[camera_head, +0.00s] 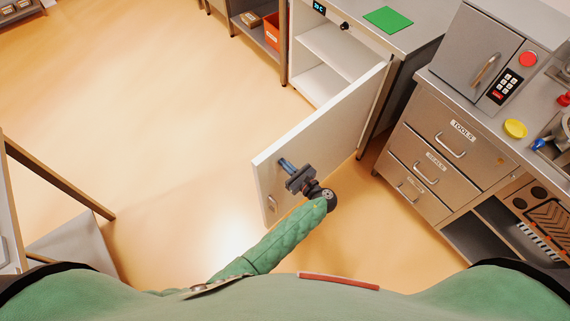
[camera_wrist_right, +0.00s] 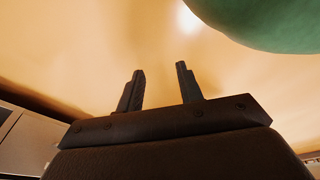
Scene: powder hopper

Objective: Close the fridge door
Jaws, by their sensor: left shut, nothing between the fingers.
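The fridge door (camera_head: 325,125) is a white panel that stands wide open, swung out from the white fridge cabinet (camera_head: 325,85). A small handle (camera_head: 271,202) shows near its free edge, on the outer face. My left gripper (camera_head: 287,165) is shut and empty, at the outer face of the door near its free edge. I cannot tell whether its fingers touch the door. My right gripper (camera_wrist_right: 160,88) shows in the right wrist view, its two fingers apart with nothing between them, above the floor.
A steel drawer unit (camera_head: 440,150) with a grey appliance (camera_head: 475,55) on top stands right of the door. A green mat (camera_head: 388,20) lies on the fridge counter. A table (camera_head: 60,180) stands at the left. The floor (camera_head: 150,120) left of the door is clear.

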